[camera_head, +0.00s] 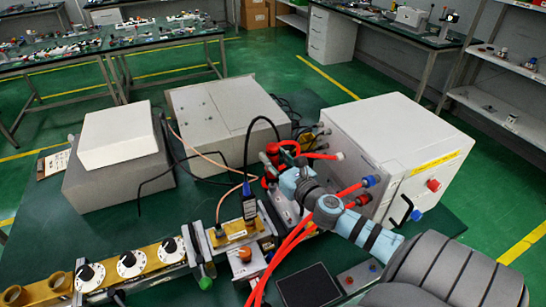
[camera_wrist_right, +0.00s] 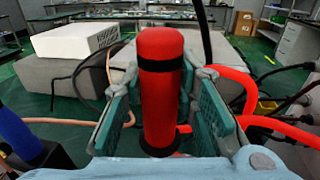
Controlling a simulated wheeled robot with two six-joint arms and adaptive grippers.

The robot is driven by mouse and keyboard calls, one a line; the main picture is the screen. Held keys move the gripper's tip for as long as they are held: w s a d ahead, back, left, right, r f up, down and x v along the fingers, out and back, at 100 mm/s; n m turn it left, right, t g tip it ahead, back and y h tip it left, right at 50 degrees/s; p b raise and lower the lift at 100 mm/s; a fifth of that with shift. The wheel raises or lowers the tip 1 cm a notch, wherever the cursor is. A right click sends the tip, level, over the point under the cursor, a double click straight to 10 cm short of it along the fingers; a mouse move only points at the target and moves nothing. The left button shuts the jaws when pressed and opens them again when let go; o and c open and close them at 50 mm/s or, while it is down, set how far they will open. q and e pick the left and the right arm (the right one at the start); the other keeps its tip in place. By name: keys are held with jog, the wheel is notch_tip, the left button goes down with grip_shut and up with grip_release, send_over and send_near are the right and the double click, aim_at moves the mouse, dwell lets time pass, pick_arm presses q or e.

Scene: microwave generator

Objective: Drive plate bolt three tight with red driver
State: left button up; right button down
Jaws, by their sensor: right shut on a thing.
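My right gripper (camera_head: 287,178) reaches in from the right over the bench, beside the white generator box. In the right wrist view its jaws (camera_wrist_right: 163,110) are shut on the red driver (camera_wrist_right: 160,70), one teal finger pad on each side. The driver's red handle has a black band near its top and stands about upright in that view. In the head view the red driver (camera_head: 272,152) is partly hidden among red hoses. The driver's tip is hidden, and I cannot pick out plate bolt three. My left gripper is not in view.
The white box (camera_head: 385,135) with coloured fittings stands right of the gripper. Red hoses (camera_head: 290,245) run close under the arm. A brass and metal waveguide line (camera_head: 130,262) with white dials lies at front left. Grey boxes (camera_head: 225,118) and cables stand behind.

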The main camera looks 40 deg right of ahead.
aim_at(273, 146)
notch_tip(273, 146, up, 5)
jog(key=p, duration=0.4)
jog(key=shift+r, duration=1.4)
jog(key=shift+f, duration=0.1)
